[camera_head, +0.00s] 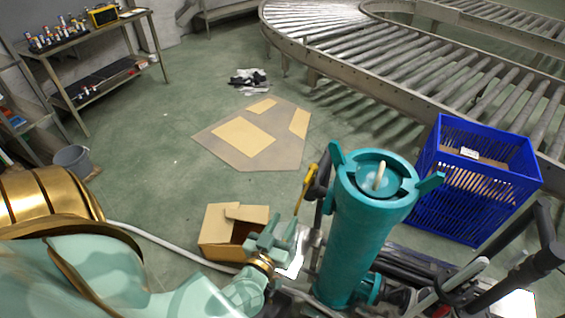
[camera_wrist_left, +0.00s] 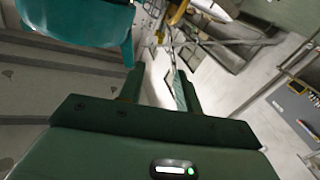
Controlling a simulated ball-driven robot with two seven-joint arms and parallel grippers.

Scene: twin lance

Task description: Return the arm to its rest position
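My left gripper (camera_head: 279,230) is just left of a tall teal cylinder (camera_head: 350,240) in the head view, above the floor and clear of the cylinder. In the left wrist view the gripper's two green fingers (camera_wrist_left: 161,82) stand apart, with nothing seen held between them. My left arm comes in from the lower left, its upper part gold and pale green. My right gripper is not in either view.
An open cardboard box (camera_head: 221,232) lies on the floor by the left gripper. A blue crate (camera_head: 475,185) stands at right, before a roller conveyor (camera_head: 400,60). A workbench (camera_head: 85,40) with bottles is at upper left. Flattened cardboard (camera_head: 220,160) lies mid-floor.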

